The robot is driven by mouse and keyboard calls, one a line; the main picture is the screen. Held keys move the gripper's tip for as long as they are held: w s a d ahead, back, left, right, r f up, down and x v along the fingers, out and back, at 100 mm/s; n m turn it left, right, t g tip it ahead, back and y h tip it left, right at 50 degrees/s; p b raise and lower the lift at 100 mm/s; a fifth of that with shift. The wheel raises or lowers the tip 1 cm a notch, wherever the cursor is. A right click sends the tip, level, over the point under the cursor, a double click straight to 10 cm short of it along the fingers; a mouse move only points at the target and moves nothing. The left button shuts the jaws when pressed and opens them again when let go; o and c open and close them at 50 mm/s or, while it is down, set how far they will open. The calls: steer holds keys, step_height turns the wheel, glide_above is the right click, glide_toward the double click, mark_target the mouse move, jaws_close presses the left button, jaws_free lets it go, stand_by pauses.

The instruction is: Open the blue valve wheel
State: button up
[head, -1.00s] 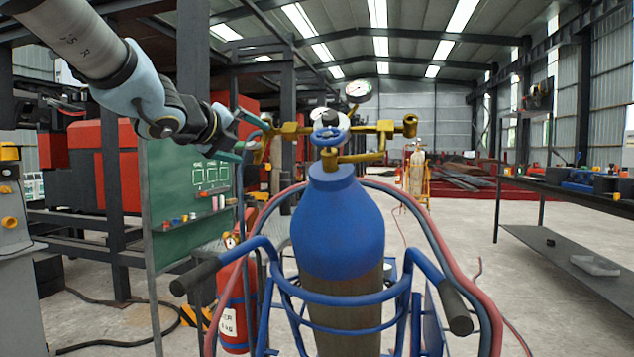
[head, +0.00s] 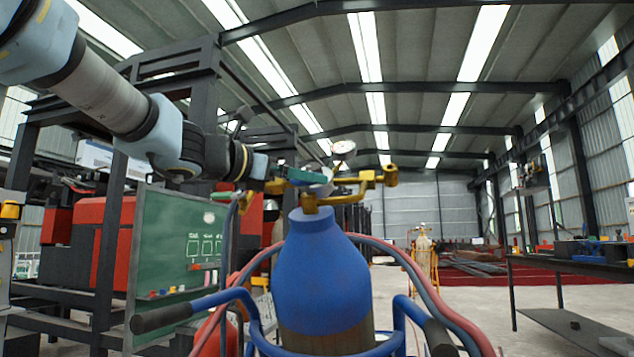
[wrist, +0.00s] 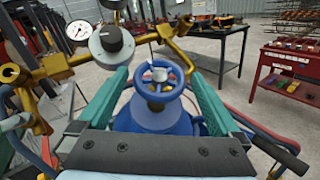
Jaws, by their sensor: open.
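The blue valve wheel (wrist: 158,80) shows in the wrist view, on top of the blue gas cylinder (wrist: 150,118). My gripper (wrist: 161,82) is open, with one green finger on each side of the wheel; I cannot tell whether either touches it. In the head view the cylinder (head: 322,265) stands upright in the middle. My gripper (head: 300,178) is at the valve on its top and hides most of the wheel. Brass fittings (head: 352,190) and a pressure gauge (head: 343,150) are beside and behind the fingers.
A blue cart frame with black handles (head: 160,319) and red and blue hoses (head: 425,280) surround the cylinder. A green board (head: 175,245) stands at left. A dark workbench (head: 575,262) stands at right.

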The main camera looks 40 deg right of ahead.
steer(key=d, duration=0.5)
steer(key=shift+w+d, duration=0.1)
steer(key=c, duration=1.2)
